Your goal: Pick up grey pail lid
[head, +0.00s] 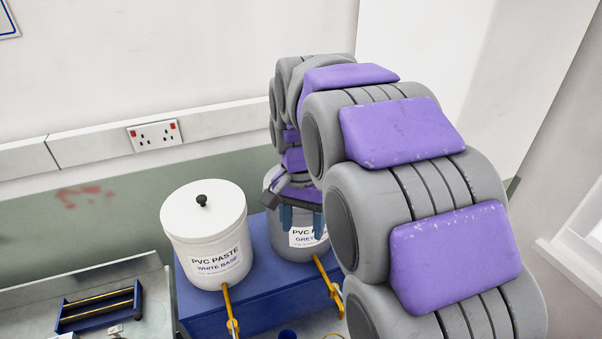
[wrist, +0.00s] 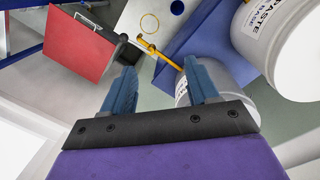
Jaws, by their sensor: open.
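The grey pail (head: 290,238), labelled PVC paste grey, stands on a blue stand, mostly hidden behind my arm in the head view. Its lid is hidden there by my gripper and arm. My gripper (head: 301,219) hangs in front of the grey pail with its blue fingers pointing down. In the wrist view my gripper (wrist: 163,85) is open, with nothing between its fingers. A pail's pale side (wrist: 228,75) shows behind the right finger, partly covered by it. No lid can be made out in the wrist view.
A white pail (head: 205,235) with a white lid and black knob stands left of the grey one. Yellow taps (head: 230,310) stick out in front. The blue stand (head: 200,318) carries both pails. A red panel (wrist: 78,47) shows at upper left in the wrist view.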

